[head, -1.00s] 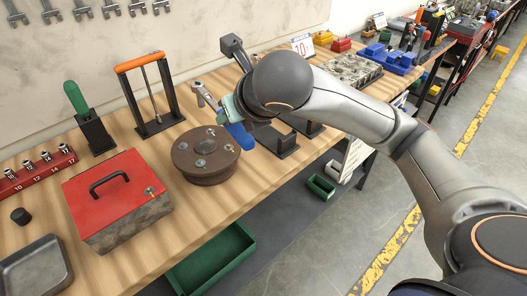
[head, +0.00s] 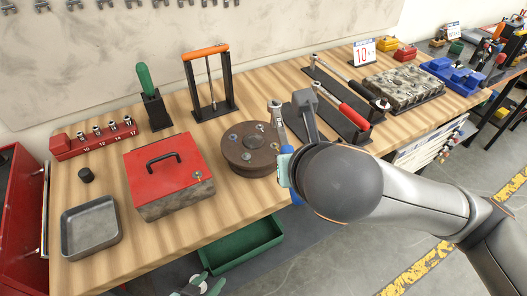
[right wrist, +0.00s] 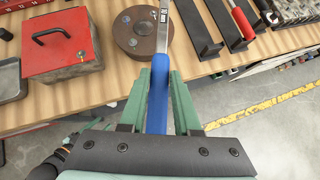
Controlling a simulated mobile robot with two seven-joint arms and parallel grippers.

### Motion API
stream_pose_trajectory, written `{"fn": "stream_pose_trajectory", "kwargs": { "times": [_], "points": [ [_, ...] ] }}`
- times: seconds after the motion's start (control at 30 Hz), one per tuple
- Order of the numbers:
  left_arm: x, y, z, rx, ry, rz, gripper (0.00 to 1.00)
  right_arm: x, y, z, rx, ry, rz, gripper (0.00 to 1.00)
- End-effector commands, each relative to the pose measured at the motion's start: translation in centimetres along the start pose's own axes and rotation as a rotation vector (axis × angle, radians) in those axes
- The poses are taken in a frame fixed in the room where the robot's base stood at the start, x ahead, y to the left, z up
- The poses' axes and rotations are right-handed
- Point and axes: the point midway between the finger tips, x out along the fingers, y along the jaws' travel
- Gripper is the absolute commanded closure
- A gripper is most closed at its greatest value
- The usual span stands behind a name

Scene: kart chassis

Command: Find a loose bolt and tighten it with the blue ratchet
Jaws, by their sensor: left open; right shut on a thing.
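My right gripper (right wrist: 157,92) is shut on the blue handle of the ratchet (right wrist: 157,110). In the head view the ratchet's metal head (head: 275,108) is raised, apparently near the right rim of the brown round hub (head: 236,152). Whether it touches the hub is unclear. Several bolts sit in the hub's top; I cannot tell which is loose. The hub also shows in the right wrist view (right wrist: 122,37), partly behind the ratchet. My right forearm covers the bench to the right of the hub. My left gripper (head: 203,287) is open at the bottom edge, below the bench front.
A red-lidded box (head: 180,150), a grey tray (head: 90,228) and a socket rack (head: 72,147) stand left of the hub. A red-handled ratchet (head: 353,117) lies in black holders on the right. A green bin (head: 243,247) is below the bench edge.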

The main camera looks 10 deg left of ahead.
Motion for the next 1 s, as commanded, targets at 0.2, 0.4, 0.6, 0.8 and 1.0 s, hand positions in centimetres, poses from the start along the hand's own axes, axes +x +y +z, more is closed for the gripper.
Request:
{"fn": "stream_pose_trajectory", "kwargs": {
  "times": [0.2, 0.4, 0.6, 0.8, 1.0],
  "points": [
    [-0.9, 0.1, -1.0, 0.000, -0.001, 0.000, 0.50, -2.3, 5.0, -0.1, -0.042, -0.005, 0.050, 1.00],
    [-0.4, 0.0, -0.4, 0.000, -0.001, 0.000, 0.50, -1.9, 5.7, -1.1, -0.048, -0.002, 0.057, 1.00],
    [1.2, -0.1, 1.4, 0.000, -0.001, 0.000, 0.50, 0.2, 5.7, -3.3, -0.048, -0.002, 0.057, 1.00],
    [3.1, -0.3, 3.5, 0.000, -0.001, 0.000, 0.50, 2.4, 5.7, -5.6, -0.047, -0.003, 0.057, 1.00],
    [4.9, -0.4, 5.5, 0.000, -0.002, -0.001, 0.50, 3.0, 3.8, -5.7, -0.108, -0.008, 0.126, 1.00]
  ]
}}
